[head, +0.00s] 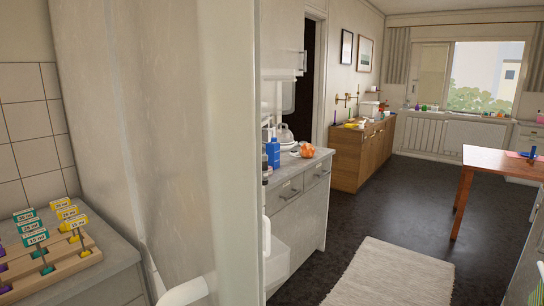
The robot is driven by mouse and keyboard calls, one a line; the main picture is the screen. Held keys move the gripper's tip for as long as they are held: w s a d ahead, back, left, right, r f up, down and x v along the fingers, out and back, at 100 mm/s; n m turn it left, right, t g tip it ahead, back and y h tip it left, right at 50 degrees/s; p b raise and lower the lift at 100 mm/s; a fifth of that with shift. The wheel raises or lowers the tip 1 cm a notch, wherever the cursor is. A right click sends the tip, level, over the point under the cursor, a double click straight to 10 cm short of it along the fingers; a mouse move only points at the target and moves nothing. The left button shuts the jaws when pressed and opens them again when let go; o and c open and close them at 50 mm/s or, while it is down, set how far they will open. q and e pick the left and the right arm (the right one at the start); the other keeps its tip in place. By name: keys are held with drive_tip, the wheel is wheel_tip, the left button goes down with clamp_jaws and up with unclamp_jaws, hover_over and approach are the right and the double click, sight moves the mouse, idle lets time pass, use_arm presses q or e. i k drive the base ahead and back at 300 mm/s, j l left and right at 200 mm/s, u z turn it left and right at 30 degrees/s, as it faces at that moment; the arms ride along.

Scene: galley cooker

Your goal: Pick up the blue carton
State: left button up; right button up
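A blue upright container (273,154) stands on the grey counter (305,160) beyond the large pale panel, near the picture's middle. It is small in view, and I cannot tell whether it is a carton or a bottle. A small blue thing (533,153) is on the reddish wooden table (500,162) at the right; its shape is too small to tell.
A tall pale panel (160,130) fills the left middle. A wooden rack (60,268) with yellow and green tagged pieces lies on the near left counter. Orange items (307,151) and a kettle (285,134) are near the blue container. Dark floor and a light rug (385,275) lie open at right.

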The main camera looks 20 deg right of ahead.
sight(273, 148)
drive_tip(key=i+l+z, duration=0.1)
drive_tip(key=l, duration=0.2)
drive_tip(key=i+l+z, duration=0.1)
drive_tip(key=l, duration=0.2)
drive_tip(key=i+l+z, duration=0.1)
drive_tip(key=l, duration=0.15)
drive_tip(key=i+l+z, duration=0.45)
drive_tip(key=i+l, duration=0.2)
drive_tip(key=i+l+z, duration=0.4)
drive_tip(key=i, duration=0.3)
drive_tip(key=i+z, duration=0.1)
drive_tip(key=i, duration=0.8)
drive_tip(key=i+j, duration=0.1)
drive_tip(key=i, duration=0.75)
drive_tip(key=i+l+u, duration=0.1)
drive_tip(key=i, duration=0.35)
drive_tip(key=i+l, duration=0.15)
drive_tip(key=i, duration=0.35)
drive_tip(key=u, duration=0.05)
